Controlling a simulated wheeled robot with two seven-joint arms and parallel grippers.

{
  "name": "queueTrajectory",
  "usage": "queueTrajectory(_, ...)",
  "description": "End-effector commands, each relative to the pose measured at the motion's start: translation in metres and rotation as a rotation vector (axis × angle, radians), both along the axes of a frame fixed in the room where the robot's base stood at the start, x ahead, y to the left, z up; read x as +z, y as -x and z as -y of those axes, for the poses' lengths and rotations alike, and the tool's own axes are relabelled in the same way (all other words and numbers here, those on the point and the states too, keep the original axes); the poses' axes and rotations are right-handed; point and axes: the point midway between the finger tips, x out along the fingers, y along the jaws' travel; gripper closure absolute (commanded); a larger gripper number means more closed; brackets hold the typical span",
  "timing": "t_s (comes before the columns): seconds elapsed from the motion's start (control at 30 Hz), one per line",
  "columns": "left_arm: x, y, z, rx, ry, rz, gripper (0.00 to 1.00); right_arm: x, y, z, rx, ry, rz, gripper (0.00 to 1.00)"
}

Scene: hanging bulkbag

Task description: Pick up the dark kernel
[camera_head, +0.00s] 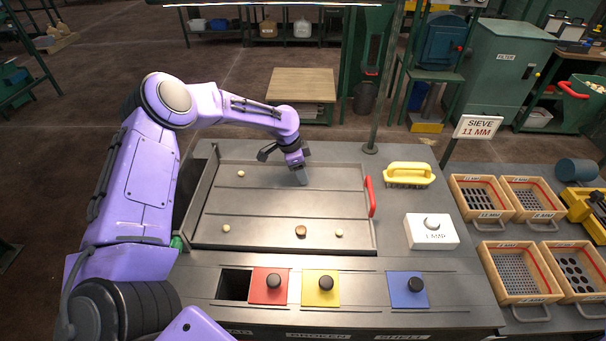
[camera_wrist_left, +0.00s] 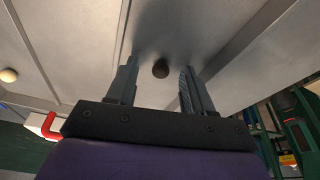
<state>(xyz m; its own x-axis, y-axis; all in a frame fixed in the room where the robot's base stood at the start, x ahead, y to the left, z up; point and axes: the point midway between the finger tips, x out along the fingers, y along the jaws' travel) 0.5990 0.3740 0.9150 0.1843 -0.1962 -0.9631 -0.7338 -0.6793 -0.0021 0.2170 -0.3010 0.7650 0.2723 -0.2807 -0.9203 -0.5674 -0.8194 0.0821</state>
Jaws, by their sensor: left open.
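A small dark kernel (camera_wrist_left: 160,69) lies on the grey tray floor in the left wrist view, seen in the gap between my left gripper's two fingers (camera_wrist_left: 158,85). The fingers are open, and I see no contact with it. In the head view my left gripper (camera_head: 301,178) points down over the back right part of the tray (camera_head: 260,204). I do not make out the dark kernel there; the gripper seems to hide it. A brown kernel (camera_head: 300,231) lies nearer the front of the tray. My right gripper is out of view.
Pale kernels lie in the tray, at the back left (camera_head: 241,173), front left (camera_head: 226,228) and front right (camera_head: 339,234). A red handle (camera_head: 370,196) edges the tray. A yellow brush (camera_head: 409,174), white block (camera_head: 431,232) and several sieves (camera_head: 519,271) stand right. Knobbed lids (camera_head: 321,288) sit in front.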

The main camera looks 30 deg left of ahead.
Motion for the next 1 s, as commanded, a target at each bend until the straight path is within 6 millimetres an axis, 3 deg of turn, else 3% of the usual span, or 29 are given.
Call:
queueTrajectory(0.03,0.0,0.0,0.0,-0.001,0.0,0.0,0.52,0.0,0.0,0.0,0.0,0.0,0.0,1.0)
queueTrajectory(0.17,0.0,0.0,0.0,-0.001,0.0,0.0,0.94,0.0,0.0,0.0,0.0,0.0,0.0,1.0)
queueTrajectory(0.2,0.0,0.0,0.0,-0.001,0.0,0.0,1.0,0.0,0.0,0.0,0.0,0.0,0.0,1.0)
queueTrajectory(0.83,0.001,0.0,0.0,0.0,0.0,0.0,1.0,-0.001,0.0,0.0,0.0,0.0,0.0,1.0)
queueTrajectory(1.0,0.012,-0.001,0.0,-0.001,0.0,0.005,1.0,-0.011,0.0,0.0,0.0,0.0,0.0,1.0)
